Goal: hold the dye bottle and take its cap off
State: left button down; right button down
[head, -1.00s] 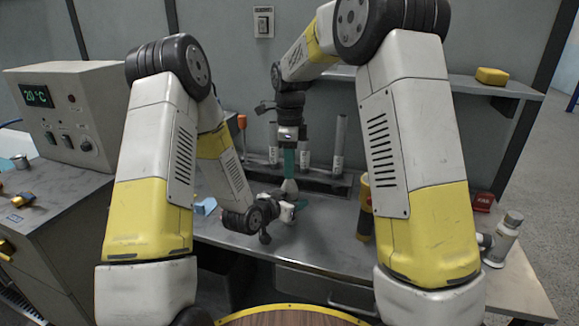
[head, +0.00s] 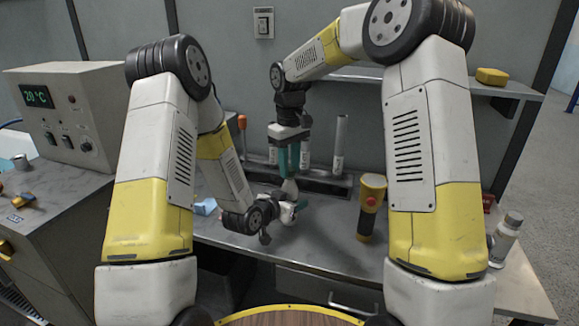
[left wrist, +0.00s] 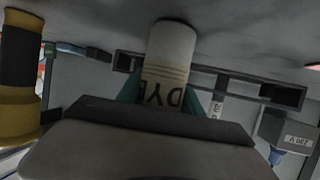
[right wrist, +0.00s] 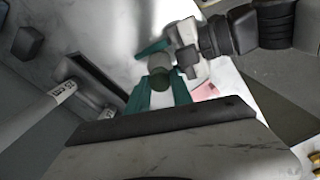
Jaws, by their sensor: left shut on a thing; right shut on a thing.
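The white dye bottle (left wrist: 170,52), with DYE printed on it, is between the teal fingers of my left gripper in the left wrist view. In the head view my left gripper (head: 298,205) is low over the bench, shut on the bottle (head: 289,188). My right gripper (head: 288,168) points straight down just above, at the bottle's top. In the right wrist view its teal fingers are shut on a small dark green cap (right wrist: 160,80). Whether the cap is still seated on the bottle is hard to tell.
A yellow device with a red button (head: 371,205) stands on the bench right of the grippers. A rack (head: 325,180) with white tubes is behind them. A blue block (head: 205,206) lies to the left. A grey-capped bottle (head: 505,240) stands at the right.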

jog(key=n, duration=0.4)
jog(key=shift+n, duration=0.4)
jog(key=n, duration=0.4)
jog(key=shift+n, duration=0.4)
jog(key=n, duration=0.4)
jog(key=shift+n, duration=0.3)
jog(key=n, duration=0.5)
jog(key=shift+r, duration=0.25)
jog(key=shift+r, duration=0.9)
